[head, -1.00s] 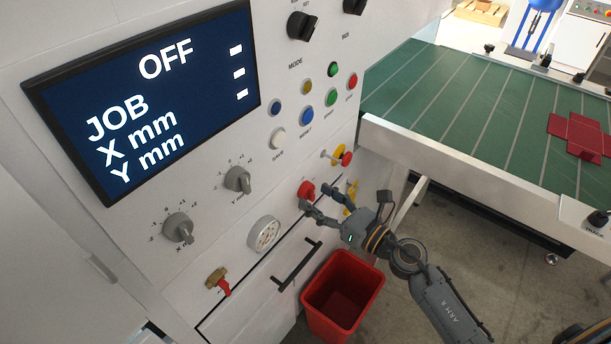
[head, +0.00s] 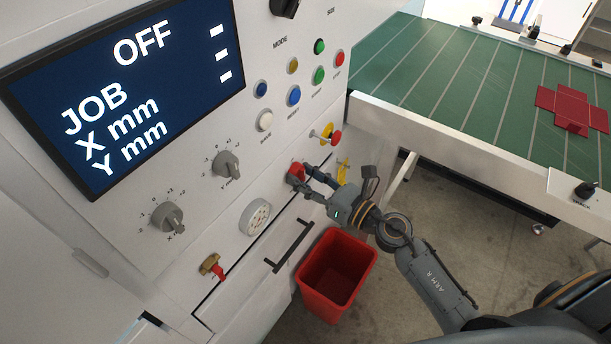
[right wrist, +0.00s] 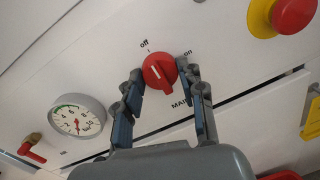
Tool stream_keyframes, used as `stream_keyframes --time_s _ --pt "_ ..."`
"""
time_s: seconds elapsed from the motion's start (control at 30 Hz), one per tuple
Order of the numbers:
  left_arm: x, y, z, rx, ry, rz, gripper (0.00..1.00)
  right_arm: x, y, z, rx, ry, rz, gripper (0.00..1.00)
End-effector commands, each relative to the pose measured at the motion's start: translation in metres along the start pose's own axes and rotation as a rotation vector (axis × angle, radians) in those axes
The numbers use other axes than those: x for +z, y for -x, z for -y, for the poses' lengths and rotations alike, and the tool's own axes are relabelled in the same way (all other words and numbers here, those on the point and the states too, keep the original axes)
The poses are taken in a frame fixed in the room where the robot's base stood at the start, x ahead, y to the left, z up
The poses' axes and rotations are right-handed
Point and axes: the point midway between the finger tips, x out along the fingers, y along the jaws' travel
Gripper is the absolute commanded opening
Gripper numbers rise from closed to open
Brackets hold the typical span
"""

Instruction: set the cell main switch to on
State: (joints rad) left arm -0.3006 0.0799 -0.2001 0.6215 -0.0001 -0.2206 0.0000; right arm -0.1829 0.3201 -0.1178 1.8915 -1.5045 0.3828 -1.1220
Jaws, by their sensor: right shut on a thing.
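The main switch is a round red knob (right wrist: 160,72) on the white machine panel, between the labels "off" and "on". Its white mark points toward "off". It also shows in the head view (head: 296,172), partly covered by the fingers. My right gripper (right wrist: 158,80) is shut on the knob, one finger at each side of it. It also shows in the head view (head: 302,178), reaching the panel from the right. The display screen (head: 125,90) reads "OFF". My left gripper is in neither view.
A red and yellow emergency button (right wrist: 290,14) sits right of the switch. A pressure gauge (head: 256,216), a brass valve with a red handle (head: 212,266) and a black drawer handle (head: 289,246) are nearby. A red bin (head: 335,275) stands below.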

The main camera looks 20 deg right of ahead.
Motion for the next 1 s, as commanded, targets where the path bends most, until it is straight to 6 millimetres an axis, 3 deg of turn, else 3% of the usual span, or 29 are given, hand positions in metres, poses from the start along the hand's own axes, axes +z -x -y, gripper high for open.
stream_keyframes --time_s 0.37,1.0 --pt "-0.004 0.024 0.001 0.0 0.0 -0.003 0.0 0.004 0.0 -0.001 -0.002 -0.189 -0.017 0.08" --pt "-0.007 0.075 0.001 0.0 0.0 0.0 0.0 0.006 0.0 0.0 -0.013 -0.79 -0.065 0.08"
